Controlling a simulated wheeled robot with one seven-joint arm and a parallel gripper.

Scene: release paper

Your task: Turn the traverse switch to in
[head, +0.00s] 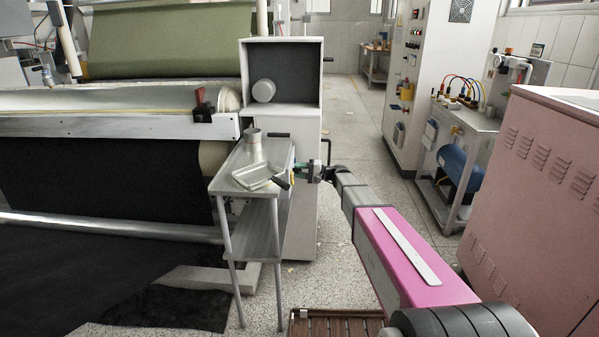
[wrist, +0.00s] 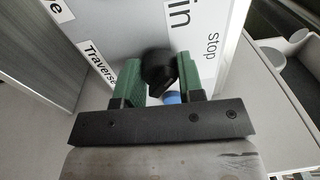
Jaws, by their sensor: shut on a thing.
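The traverse switch is a black knob (wrist: 155,64) on a white panel (wrist: 130,42) in the wrist view. The panel bears the words "Traverse", "in" and "stop", with "in" just above and right of the knob. My gripper (wrist: 159,76) has a green finger on each side of the knob and is shut on it. The knob's pointer direction cannot be made out. In the head view my gripper (head: 303,172) reaches the side of the grey cabinet (head: 304,215); the knob is hidden there.
A blue round part (wrist: 171,97) shows below the knob. A large pink cabinet (head: 545,190) stands right. The aisle floor (head: 355,125) is clear.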

